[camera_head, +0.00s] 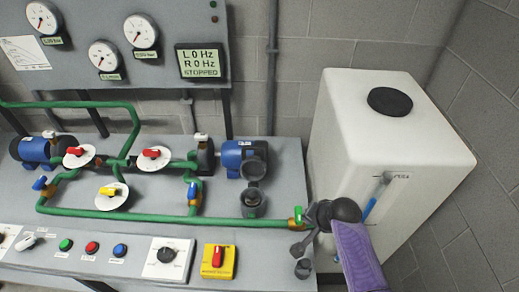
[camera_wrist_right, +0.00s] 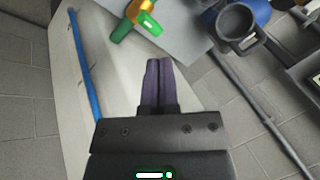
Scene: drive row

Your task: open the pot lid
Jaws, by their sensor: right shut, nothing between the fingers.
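A dark grey round pot (camera_head: 253,201) stands in front of the blue pump at the right end of the bench. I cannot tell whether that top is a lid or an opening. My right gripper (camera_head: 297,249) is right of and nearer than the pot, between bench and tank, apart from it. In the wrist view its fingers (camera_wrist_right: 157,80) are together and empty. My left gripper is not in view.
A green-handled brass valve (camera_head: 297,217) ends the green pipe close to my right gripper. A white tank (camera_head: 352,130) with a black cap stands to the right. The blue pump (camera_head: 235,157) is behind the pot. A yellow switch box (camera_head: 218,262) is in front.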

